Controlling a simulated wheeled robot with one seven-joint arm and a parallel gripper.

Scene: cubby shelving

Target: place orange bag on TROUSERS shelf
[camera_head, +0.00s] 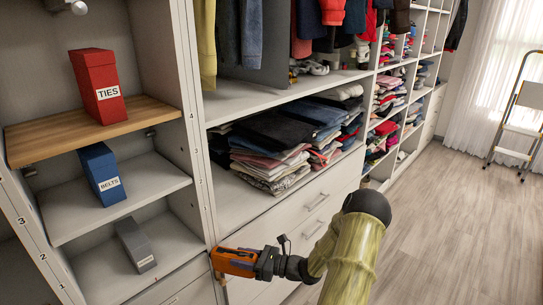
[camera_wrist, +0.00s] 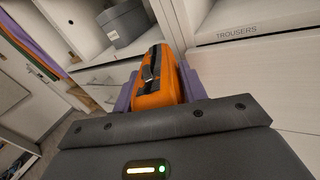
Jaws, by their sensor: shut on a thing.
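The orange bag (camera_head: 236,262) has a dark zip and is held at the end of my arm, in front of the white cabinet's lower part. My gripper (camera_head: 258,263) is shut on it. In the wrist view the orange bag (camera_wrist: 152,88) sits between the purple fingers of my gripper (camera_wrist: 157,90). A TROUSERS label (camera_wrist: 236,31) is on a white shelf edge at upper right of the wrist view, to the right of the bag. That label cannot be read in the head view.
Left cubbies hold a red TIES box (camera_head: 98,88), a blue BELTS box (camera_head: 101,175) and a grey box (camera_head: 135,244). Folded clothes (camera_head: 285,140) fill part of the middle shelf above white drawers (camera_head: 315,212). Open floor (camera_head: 440,225) lies right; a ladder (camera_head: 518,115) stands beyond.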

